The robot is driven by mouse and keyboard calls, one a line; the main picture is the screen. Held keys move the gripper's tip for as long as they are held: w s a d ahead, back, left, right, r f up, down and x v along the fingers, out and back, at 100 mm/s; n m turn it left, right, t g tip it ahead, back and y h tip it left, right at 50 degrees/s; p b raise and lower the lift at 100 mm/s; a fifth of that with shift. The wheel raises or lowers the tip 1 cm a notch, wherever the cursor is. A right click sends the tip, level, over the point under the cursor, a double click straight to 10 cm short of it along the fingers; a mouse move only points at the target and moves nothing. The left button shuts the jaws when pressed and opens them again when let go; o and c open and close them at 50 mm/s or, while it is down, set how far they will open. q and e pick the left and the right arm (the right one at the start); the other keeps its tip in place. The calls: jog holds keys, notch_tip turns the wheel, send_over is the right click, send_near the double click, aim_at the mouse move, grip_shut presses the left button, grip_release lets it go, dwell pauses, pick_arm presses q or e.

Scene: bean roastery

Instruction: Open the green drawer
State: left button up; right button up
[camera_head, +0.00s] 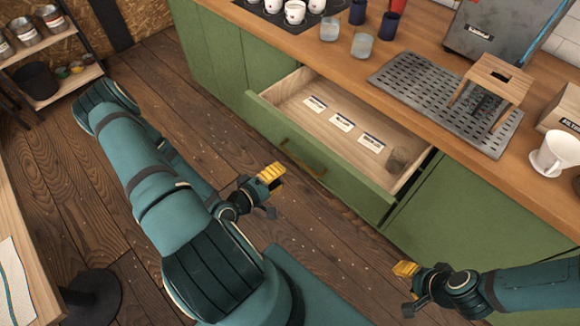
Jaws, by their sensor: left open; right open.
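The green drawer (345,188) stands pulled out from the green cabinet under the wooden counter. My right gripper (405,285) is open and empty, below the drawer's right end in the picture, and touches nothing that I can see.
The counter (345,66) carries cups, glasses, a metal drip tray (420,92), a small wooden stand (500,77) and a white mug (556,153). A wooden shelf (62,85) is at the upper left. Wooden floor (225,140) is clear between my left arm and the cabinet.

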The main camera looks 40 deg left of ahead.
pick_arm(q)
jog(key=shift+v, duration=1.5)
jog(key=w+d+f+m+g+h, duration=0.2)
jog(key=w+d+f+m+g, duration=0.1)
jog(key=d+m+g, duration=0.4)
jog(key=w+d+f+m+g+h, duration=0.25)
jog(key=d+m+g, duration=0.2)
jog(key=d, duration=0.55)
jog(key=s+d+r+m+g+y, duration=0.1)
jog(key=s+d+r+m+g, duration=0.1)
jog(key=d+m, duration=0.2)
jog(key=shift+s+d+g, duration=0.3)
jog(key=shift+d+g, duration=0.05)
jog(key=shift+d, duration=0.85)
jog(key=shift+a+r+y, duration=0.1)
jog(key=shift+a+y, duration=0.05)
jog(key=shift+y, duration=0.1)
